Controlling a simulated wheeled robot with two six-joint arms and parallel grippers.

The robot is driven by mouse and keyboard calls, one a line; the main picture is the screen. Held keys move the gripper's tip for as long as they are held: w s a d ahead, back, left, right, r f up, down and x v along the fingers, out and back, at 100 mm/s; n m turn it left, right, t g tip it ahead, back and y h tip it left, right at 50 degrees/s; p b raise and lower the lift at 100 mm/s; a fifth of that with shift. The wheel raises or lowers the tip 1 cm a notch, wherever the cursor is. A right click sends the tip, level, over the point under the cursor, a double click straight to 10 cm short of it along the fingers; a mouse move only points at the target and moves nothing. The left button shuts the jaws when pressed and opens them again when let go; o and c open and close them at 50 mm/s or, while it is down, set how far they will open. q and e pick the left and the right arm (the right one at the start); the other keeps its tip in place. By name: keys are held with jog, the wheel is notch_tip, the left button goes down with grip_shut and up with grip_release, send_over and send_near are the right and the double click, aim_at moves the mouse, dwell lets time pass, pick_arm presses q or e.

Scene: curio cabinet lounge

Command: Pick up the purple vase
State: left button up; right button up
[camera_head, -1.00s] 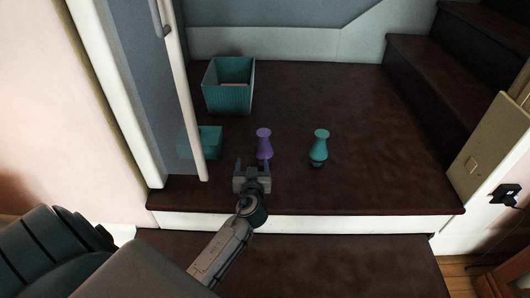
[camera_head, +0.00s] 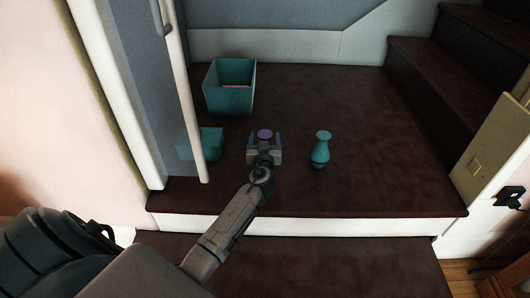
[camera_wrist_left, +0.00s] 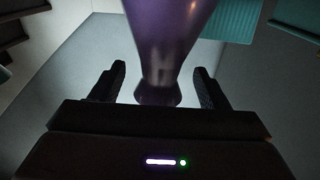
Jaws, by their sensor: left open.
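The purple vase (camera_head: 265,134) stands on the dark brown landing. In the head view only its top shows above my left gripper (camera_head: 264,146), which hides the rest. In the left wrist view the vase (camera_wrist_left: 167,45) is large, with its narrow lower part between the two fingers of my left gripper (camera_wrist_left: 160,88). The gripper is open, with a gap visible on each side of the vase. My right gripper is in neither view.
A teal vase (camera_head: 320,150) stands to the right of the purple one. A teal ribbed basket (camera_head: 230,97) is behind, and a smaller teal box (camera_head: 210,143) is at left, partly behind a door (camera_head: 187,90). Steps (camera_head: 440,85) rise at right. The landing's middle right is clear.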

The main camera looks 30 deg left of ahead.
pick_arm(q)
jog(key=x, duration=0.2)
jog(key=shift+w+a, duration=0.15)
jog(key=shift+w, duration=0.1)
jog(key=c, duration=1.3)
grip_shut()
jog(key=shift+r, duration=0.1)
